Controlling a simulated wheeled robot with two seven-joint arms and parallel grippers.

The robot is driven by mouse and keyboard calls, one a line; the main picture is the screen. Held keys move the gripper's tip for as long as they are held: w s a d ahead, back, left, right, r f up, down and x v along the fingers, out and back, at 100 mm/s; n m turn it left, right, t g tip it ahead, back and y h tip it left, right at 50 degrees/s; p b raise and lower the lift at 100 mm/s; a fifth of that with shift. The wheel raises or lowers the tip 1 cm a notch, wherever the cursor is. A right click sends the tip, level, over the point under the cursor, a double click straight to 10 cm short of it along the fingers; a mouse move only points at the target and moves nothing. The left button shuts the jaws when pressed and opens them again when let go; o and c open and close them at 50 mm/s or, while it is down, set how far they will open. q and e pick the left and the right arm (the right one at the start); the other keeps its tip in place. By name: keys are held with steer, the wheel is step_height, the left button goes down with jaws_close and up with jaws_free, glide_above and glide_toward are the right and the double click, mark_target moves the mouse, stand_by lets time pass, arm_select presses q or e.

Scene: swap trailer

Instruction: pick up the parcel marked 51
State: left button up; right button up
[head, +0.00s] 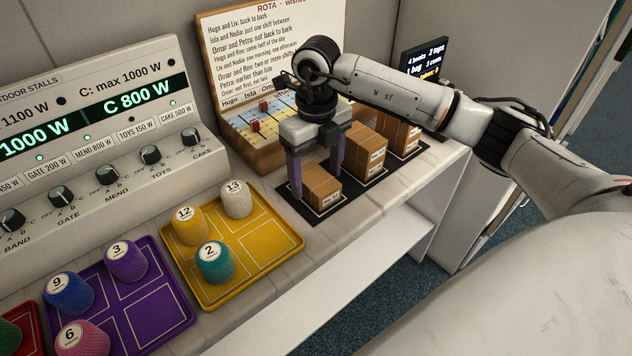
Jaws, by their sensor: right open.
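Several brown cardboard parcels stand in a row on dark mats along the right part of the counter. The nearest parcel (321,188) is a box with a white label on its front. Another parcel (364,157) is behind it to the right, and a further parcel (397,133) beyond that. The labels are too small to read, so I cannot tell which is marked 51. My right gripper (316,181) points down, open, with its two purple fingers at either side of the nearest parcel. I cannot tell whether they touch it. My left gripper is out of view.
A yellow tray (266,257) with numbered spools and a purple tray (163,310) stand left of the parcels. Behind are a control panel (120,100) with knobs, a rota board (255,50) and a small dark screen (424,57). The counter's front edge is close to the parcels.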

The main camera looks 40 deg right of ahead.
steer(key=shift+f, duration=0.85)
steer(key=c, duration=1.2)
steer(key=shift+w, duration=0.1)
steer(key=shift+r, duration=0.15)
